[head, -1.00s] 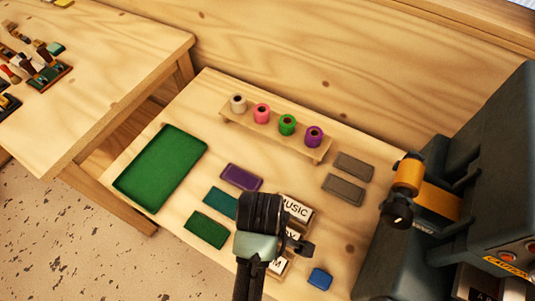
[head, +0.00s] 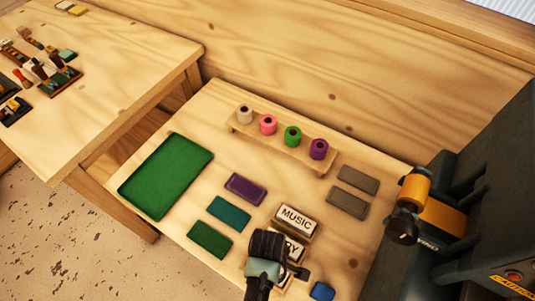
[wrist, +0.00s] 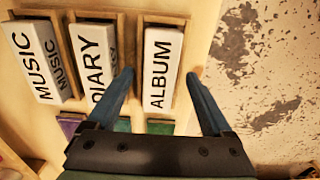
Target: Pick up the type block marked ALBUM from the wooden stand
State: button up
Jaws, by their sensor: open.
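The white type block marked ALBUM (wrist: 161,70) sits in its wooden stand (wrist: 178,20) in the wrist view. The blocks marked DIARY (wrist: 91,55) and MUSIC (wrist: 32,60) stand to its left in like holders. My gripper (wrist: 159,77) is open and empty, with one finger on each side of the ALBUM block's near part. The left finger overlaps the right side of DIARY in the picture. I cannot tell how high the fingertips are. In the head view, my arm's end hides ALBUM and part of DIARY; MUSIC (head: 296,217) shows clear.
A rack (head: 278,147) with several coloured foil rolls stands at the back. A green tray (head: 166,176) lies left, with flat coloured pads (head: 229,214) beside it. A dark machine (head: 470,170) stands at the right. A blue pad (head: 322,291) lies near my gripper.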

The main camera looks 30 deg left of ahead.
jog(key=shift+c, duration=0.3)
grip_shut()
dwell(1.2)
